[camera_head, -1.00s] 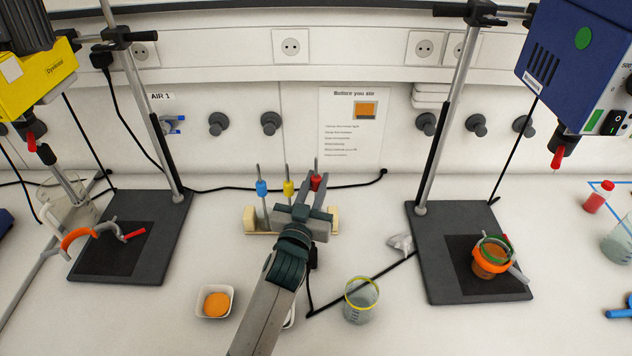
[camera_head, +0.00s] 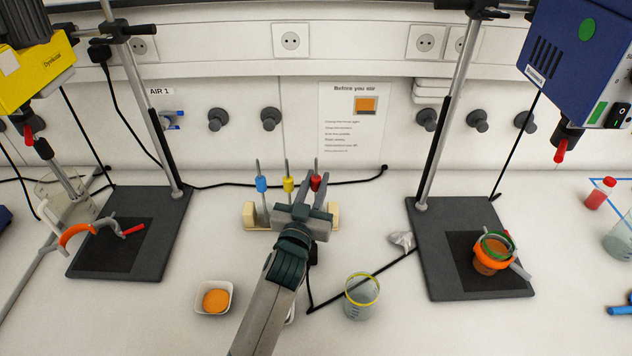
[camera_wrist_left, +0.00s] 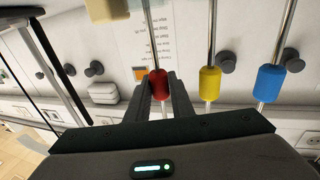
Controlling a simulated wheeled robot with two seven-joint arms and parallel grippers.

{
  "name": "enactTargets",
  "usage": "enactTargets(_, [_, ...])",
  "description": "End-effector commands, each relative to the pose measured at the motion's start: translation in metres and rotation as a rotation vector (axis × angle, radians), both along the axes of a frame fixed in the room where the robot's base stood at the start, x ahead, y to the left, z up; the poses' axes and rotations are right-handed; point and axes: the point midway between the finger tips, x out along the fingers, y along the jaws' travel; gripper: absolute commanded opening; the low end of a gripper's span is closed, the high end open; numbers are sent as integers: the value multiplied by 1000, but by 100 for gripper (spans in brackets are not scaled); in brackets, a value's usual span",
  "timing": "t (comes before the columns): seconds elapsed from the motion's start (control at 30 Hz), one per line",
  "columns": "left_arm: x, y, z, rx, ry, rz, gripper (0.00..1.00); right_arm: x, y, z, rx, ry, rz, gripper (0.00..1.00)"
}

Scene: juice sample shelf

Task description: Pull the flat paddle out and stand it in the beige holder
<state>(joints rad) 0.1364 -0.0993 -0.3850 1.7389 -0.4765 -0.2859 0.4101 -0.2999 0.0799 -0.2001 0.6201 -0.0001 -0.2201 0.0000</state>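Three stirring rods with coloured collars stand upright in the beige holder (camera_head: 249,216): blue (camera_head: 262,184), yellow (camera_head: 289,184) and red (camera_head: 316,182). Their lower ends are hidden, so I cannot tell which has the flat paddle. My left gripper (camera_head: 314,194) is in front of the holder, at the red-collared rod. In the left wrist view its fingers (camera_wrist_left: 158,84) stand on either side of the red collar (camera_wrist_left: 155,86), with slight gaps. The yellow (camera_wrist_left: 210,80) and blue (camera_wrist_left: 269,84) collars are to the right there. My right gripper is not in view.
A glass beaker with a yellow rim (camera_head: 361,297) and a white dish with orange content (camera_head: 215,299) stand in front. A right stand base (camera_head: 427,262) bears an orange-ringed cup (camera_head: 489,257). A black cable crosses the bench.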

Motion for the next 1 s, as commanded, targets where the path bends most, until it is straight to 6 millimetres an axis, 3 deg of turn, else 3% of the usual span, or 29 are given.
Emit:
enactTargets(0.03, [0,0,0,0,-1,0,33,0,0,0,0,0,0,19])
enactTargets(0.07, [0,0,0,0,-1,0,40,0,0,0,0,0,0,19])
enactTargets(0.57, [-7,2,-2,1,0,0,41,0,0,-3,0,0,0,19])
enactTargets(0.77, [-27,7,-5,-1,1,-1,41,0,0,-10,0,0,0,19])
enactTargets(1.0, [-70,19,-9,-1,0,0,41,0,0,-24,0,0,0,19])
